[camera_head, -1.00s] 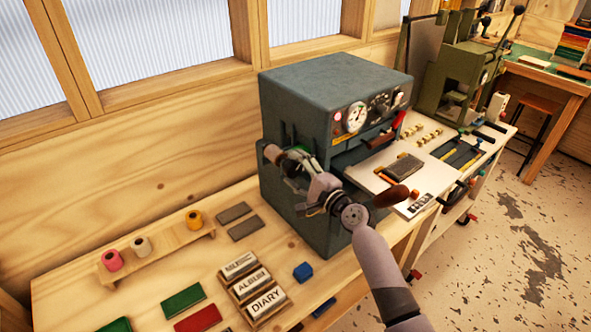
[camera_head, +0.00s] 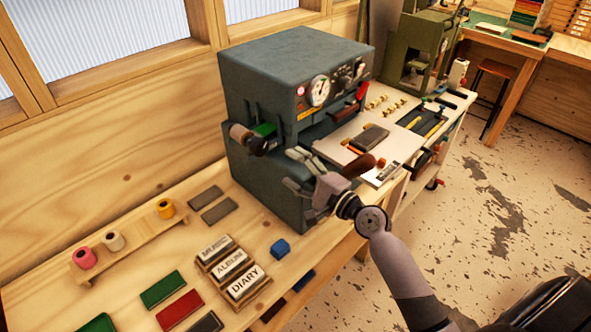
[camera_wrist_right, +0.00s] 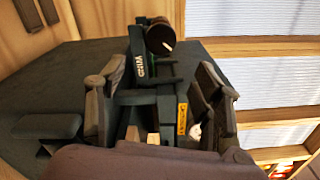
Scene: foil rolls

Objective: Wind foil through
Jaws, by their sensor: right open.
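The grey-blue press (camera_head: 290,65) stands on the bench with a dial on its front. A dark winding knob (camera_head: 240,132) with a brown end and a green part beside it sticks out at its left side. The knob (camera_wrist_right: 160,37) also shows in the right wrist view, near a "WIND" label (camera_wrist_right: 143,66). My right gripper (camera_head: 298,172) is open and empty, in front of the press and apart from the knob. Pink (camera_head: 84,258), white (camera_head: 113,241) and yellow (camera_head: 165,209) rolls sit on a wooden rack. My left gripper is out of view.
Lettered blocks (camera_head: 232,270), a blue block (camera_head: 280,249) and green and red slabs (camera_head: 180,310) lie on the near bench. A white plate (camera_head: 345,150) with a grey pad extends from the press. A wooden wall stands behind; open floor lies right.

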